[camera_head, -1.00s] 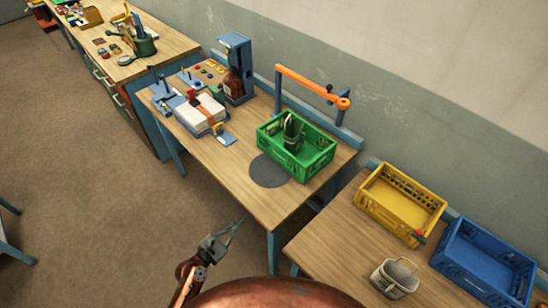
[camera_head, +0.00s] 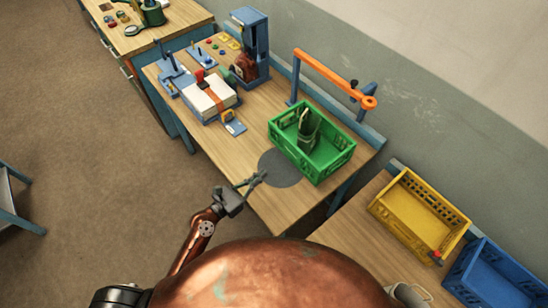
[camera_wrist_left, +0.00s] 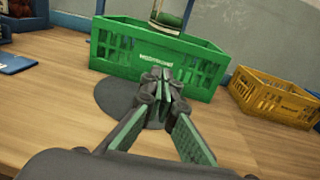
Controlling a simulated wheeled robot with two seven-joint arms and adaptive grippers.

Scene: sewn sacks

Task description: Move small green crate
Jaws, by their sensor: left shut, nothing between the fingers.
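The small green crate (camera_head: 318,165) stands upright on the wooden table, partly over a dark round disc (camera_head: 279,167). A dark green object (camera_head: 308,128) stands inside it. My left gripper (camera_head: 258,181) is shut and empty, over the disc's near-left edge, apart from the crate. In the left wrist view the gripper (camera_wrist_left: 163,78) points at the long wall of the green crate (camera_wrist_left: 135,60), with its fingertips together in front of that wall.
A yellow crate (camera_head: 412,232) and a blue crate (camera_head: 484,284) stand on the table to the right. An orange arm on a post (camera_head: 330,72) rises behind the green crate. A blue press (camera_head: 250,40) and a white block (camera_head: 213,100) are to the left.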

